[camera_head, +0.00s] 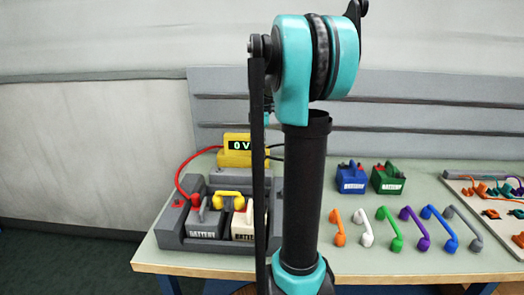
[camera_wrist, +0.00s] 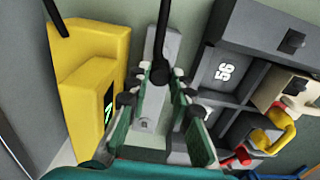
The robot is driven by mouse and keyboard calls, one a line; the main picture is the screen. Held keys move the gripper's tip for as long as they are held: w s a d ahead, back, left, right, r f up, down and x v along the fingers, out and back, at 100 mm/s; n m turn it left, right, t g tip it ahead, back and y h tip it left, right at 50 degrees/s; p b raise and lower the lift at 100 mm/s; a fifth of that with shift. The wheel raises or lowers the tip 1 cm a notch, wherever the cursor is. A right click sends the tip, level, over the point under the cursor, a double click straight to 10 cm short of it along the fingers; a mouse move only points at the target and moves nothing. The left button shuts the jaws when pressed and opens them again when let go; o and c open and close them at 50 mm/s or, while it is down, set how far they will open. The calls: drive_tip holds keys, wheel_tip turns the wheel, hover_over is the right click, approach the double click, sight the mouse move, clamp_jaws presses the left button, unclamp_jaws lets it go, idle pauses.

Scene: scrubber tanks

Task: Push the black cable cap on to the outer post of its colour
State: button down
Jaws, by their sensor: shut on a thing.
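My gripper (camera_wrist: 161,76) is shut on the black cable cap (camera_wrist: 160,70), with its dark cable running up out of the wrist view. In the head view my arm hides the gripper and cap. The cream battery (camera_head: 242,227) sits in the right of the dark grey tray (camera_head: 170,232), partly behind my arm. In the wrist view a dark post (camera_wrist: 297,86) shows on the cream battery (camera_wrist: 270,92), to the right of and apart from my gripper. The red cable's cap (camera_head: 196,200) is at the grey battery (camera_head: 205,226). A yellow link (camera_head: 229,196) joins the two batteries.
The yellow meter (camera_head: 237,150) behind the tray reads 0 V; it stands left of my gripper in the wrist view (camera_wrist: 92,85). Blue (camera_head: 351,180) and green (camera_head: 389,179) batteries stand at the back right. Several coloured links, including an orange one (camera_head: 337,228), lie in front.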

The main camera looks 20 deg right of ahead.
drive_tip(key=shift+r+n, duration=1)
drive_tip(key=shift+r, duration=1.4)
drive_tip(key=s+a, duration=0.2)
drive_tip(key=s, duration=0.6)
drive_tip(key=s+a, duration=0.3)
drive_tip(key=s, duration=0.4)
drive_tip(key=s+a, duration=0.3)
drive_tip(key=s, duration=0.5)
drive_tip(key=shift+s+a, duration=0.2)
drive_tip(key=shift+s, duration=0.15)
drive_tip(key=shift+f, duration=0.1)
drive_tip(key=shift+f, duration=2.2)
drive_tip(key=shift+f, duration=0.95)
